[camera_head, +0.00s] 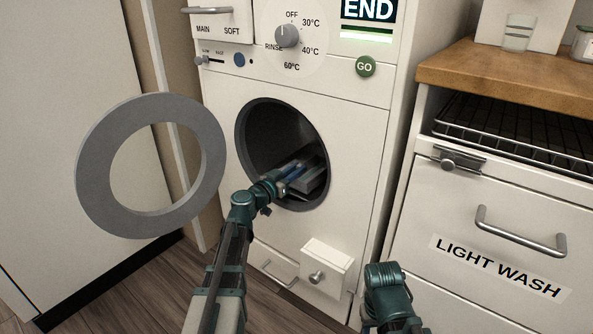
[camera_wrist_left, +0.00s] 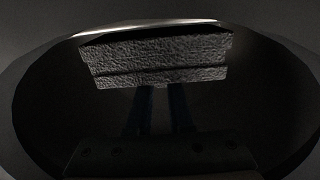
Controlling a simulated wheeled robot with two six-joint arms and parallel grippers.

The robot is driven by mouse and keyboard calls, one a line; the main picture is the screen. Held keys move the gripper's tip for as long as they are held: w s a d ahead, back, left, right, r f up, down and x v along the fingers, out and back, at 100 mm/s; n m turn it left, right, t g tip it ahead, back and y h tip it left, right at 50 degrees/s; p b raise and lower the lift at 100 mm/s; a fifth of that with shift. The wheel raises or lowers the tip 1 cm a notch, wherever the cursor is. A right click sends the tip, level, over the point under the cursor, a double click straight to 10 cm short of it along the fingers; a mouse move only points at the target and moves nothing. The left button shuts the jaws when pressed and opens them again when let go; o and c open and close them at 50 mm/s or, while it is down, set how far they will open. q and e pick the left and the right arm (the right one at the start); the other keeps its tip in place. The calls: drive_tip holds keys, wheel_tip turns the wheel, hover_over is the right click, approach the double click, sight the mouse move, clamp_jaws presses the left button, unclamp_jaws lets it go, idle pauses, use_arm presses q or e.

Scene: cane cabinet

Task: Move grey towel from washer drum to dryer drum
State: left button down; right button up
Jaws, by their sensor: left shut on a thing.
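The grey towel (camera_head: 314,184) is a folded, rough-textured block low in the washer drum (camera_head: 262,130), whose round opening faces me. My left gripper (camera_head: 300,174) reaches through the opening and is shut on the towel's near edge. In the left wrist view the towel (camera_wrist_left: 157,57) spans the space ahead of the fingers (camera_wrist_left: 160,98), which meet its lower edge in dark shade. The round washer door (camera_head: 94,165) stands open at the left. A teal link of my right arm shows at the bottom, but its fingers do not. No dryer drum is seen.
To the right stand a cabinet marked LIGHT WASH (camera_head: 470,210), a wire rack (camera_head: 515,140) and a wooden counter (camera_head: 520,75). The washer display (camera_head: 368,12) reads END.

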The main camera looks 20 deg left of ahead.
use_arm(q)
drive_tip(key=shift+r+p, duration=1.75)
drive_tip(key=shift+r, duration=0.15)
use_arm(e)
wheel_tip(320, 180, up, 4)
drive_tip(key=shift+f, duration=0.1)
